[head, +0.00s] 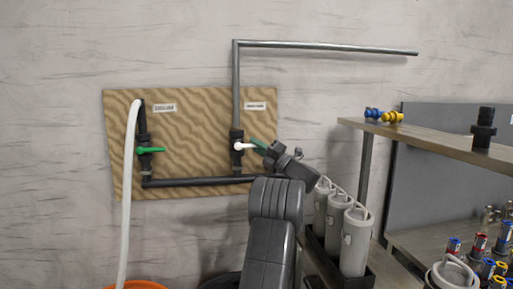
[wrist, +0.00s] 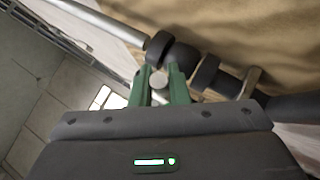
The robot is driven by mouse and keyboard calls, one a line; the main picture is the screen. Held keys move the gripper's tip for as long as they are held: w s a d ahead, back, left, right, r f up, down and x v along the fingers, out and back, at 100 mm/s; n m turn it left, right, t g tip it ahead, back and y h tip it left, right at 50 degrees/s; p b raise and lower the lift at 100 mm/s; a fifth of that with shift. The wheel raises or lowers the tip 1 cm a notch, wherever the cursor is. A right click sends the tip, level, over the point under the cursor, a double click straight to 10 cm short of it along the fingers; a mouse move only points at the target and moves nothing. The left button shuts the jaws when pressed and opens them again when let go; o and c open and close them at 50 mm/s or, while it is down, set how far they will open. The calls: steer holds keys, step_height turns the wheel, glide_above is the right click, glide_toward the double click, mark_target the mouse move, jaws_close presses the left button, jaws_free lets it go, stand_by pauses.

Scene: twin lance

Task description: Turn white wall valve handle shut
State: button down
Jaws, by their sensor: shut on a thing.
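The white valve handle (head: 243,146) is on the right-hand black valve of the wall board in the head view, and it points right, roughly level. My gripper (head: 259,145) reaches it from the lower right, with its green fingers at the handle's outer end. In the wrist view my gripper (wrist: 161,88) has its two green fingers shut on the white handle (wrist: 158,79), of which a pale round part shows between them. The black valve body (wrist: 180,55) lies just beyond the fingertips.
A green-handled valve (head: 150,150) and a white hose (head: 129,190) are on the board's left side. A grey pipe (head: 236,85) rises above the white-handled valve. Grey canisters (head: 355,240) and a shelf (head: 440,140) with fittings stand to the right, close to my arm.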

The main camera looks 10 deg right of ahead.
steer(key=c, duration=1.4)
jaws_free()
step_height(320, 180, up, 10)
steer(key=shift+f, duration=0.1)
steer(key=shift+c, duration=0.2)
